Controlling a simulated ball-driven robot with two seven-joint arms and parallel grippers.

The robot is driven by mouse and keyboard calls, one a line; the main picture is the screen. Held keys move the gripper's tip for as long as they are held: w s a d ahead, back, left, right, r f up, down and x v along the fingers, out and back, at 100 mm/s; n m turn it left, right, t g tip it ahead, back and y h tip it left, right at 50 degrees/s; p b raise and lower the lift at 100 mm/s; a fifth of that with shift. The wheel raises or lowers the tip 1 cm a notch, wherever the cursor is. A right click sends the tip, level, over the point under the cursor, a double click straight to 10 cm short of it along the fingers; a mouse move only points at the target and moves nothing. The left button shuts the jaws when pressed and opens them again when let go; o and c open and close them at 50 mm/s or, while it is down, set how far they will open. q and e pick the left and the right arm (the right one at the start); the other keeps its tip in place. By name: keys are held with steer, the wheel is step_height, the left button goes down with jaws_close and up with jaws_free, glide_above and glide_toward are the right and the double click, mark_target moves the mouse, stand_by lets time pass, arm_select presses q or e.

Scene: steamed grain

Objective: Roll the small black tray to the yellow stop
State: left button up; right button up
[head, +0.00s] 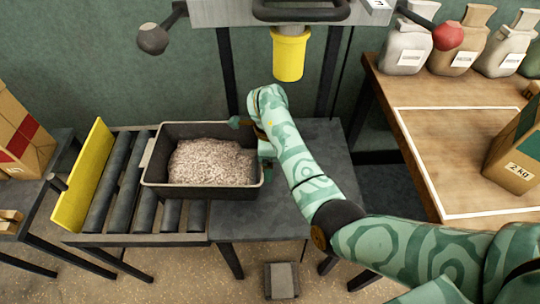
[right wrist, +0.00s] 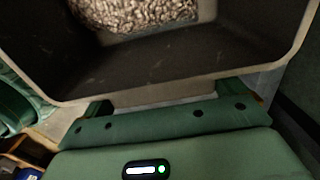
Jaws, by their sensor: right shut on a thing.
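The small black tray (head: 200,191) holds pale grain (head: 212,162). Its left part is over the rollers (head: 118,185) and its right end reaches over the dark flat table. The yellow stop (head: 84,178) stands upright at the left end of the rollers, with a gap of bare rollers between it and the tray. My right gripper (head: 254,140) is at the tray's right end, shut on its grey handle (right wrist: 160,96). The right wrist view shows the tray's inner wall (right wrist: 165,60) close up; the fingertips are partly hidden. My left gripper is not in view.
A dark table (head: 265,217) adjoins the rollers on the right. A yellow spout (head: 290,55) hangs above and behind it. A wooden table (head: 455,140) with sacks and a box is at right. Boxes (head: 22,135) stand at far left. A pedal (head: 281,280) is on the floor.

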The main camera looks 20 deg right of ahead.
mark_target(221, 179)
steer(key=shift+s+a+f, duration=0.1)
steer(key=shift+a, duration=0.1)
arm_select(q)
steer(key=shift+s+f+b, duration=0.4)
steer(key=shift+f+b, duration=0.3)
steer(key=shift+b, duration=0.15)
arm_select(e)
steer(key=shift+w+a, duration=0.2)
steer(key=shift+a, duration=0.9)
steer(key=shift+w+a, duration=0.15)
steer(key=shift+a, duration=1)
steer(key=shift+w+a, duration=0.2)
steer(key=shift+a, duration=0.9)
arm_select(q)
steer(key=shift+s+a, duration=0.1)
